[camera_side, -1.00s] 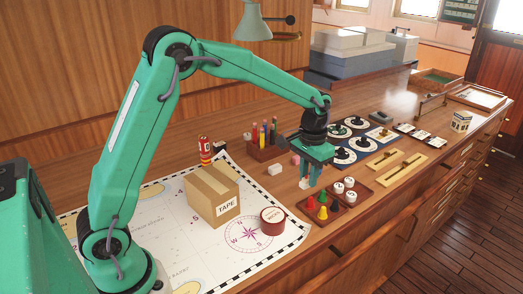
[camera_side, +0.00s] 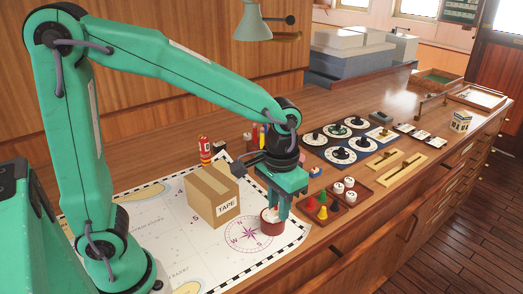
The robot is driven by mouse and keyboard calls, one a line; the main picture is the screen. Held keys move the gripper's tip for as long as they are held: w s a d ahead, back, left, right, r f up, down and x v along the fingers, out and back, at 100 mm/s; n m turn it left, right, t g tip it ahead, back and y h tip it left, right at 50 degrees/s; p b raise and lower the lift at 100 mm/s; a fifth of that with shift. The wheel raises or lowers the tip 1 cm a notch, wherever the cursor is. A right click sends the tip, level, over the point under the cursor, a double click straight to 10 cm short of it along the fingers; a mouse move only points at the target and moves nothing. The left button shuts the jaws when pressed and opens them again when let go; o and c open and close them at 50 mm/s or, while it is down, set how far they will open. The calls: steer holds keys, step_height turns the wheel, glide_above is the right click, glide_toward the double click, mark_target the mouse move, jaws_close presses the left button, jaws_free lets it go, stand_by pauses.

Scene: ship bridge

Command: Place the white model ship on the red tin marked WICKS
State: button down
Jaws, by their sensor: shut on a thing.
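The red tin (camera_side: 271,226) stands on the chart, right of the cardboard box marked TAPE (camera_side: 212,196). My gripper (camera_side: 277,212) points down directly over the tin, its fingertips at the tin's top. It is shut on the small white model ship (camera_side: 273,214), which is mostly hidden between the fingers. I cannot tell whether the ship touches the tin's lid. The fingers cover part of the tin, and its lettering is not readable now.
A brown tray (camera_side: 336,203) with colored pawns and white pieces lies just right of my gripper. A red cylinder (camera_side: 205,149) stands behind the box. Round dials (camera_side: 340,154) sit farther back. The chart's (camera_side: 180,245) front left part is mostly clear.

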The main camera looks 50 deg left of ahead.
steer(key=w+a+f, duration=0.2)
steer(key=a, duration=0.1)
steer(key=w+a+f, duration=0.2)
steer(key=a, duration=0.1)
steer(key=w+a+f, duration=0.2)
steer(key=a+f, duration=0.1)
steer(key=a, duration=0.1)
steer(key=shift+w, duration=0.1)
steer(key=shift+f, duration=2)
steer(key=shift+f, duration=0.15)
steer(key=c, duration=1.2)
jaws_free()
steer(key=shift+c, duration=0.2)
step_height(320, 180, up, 12)
steer(key=shift+r, duration=0.2)
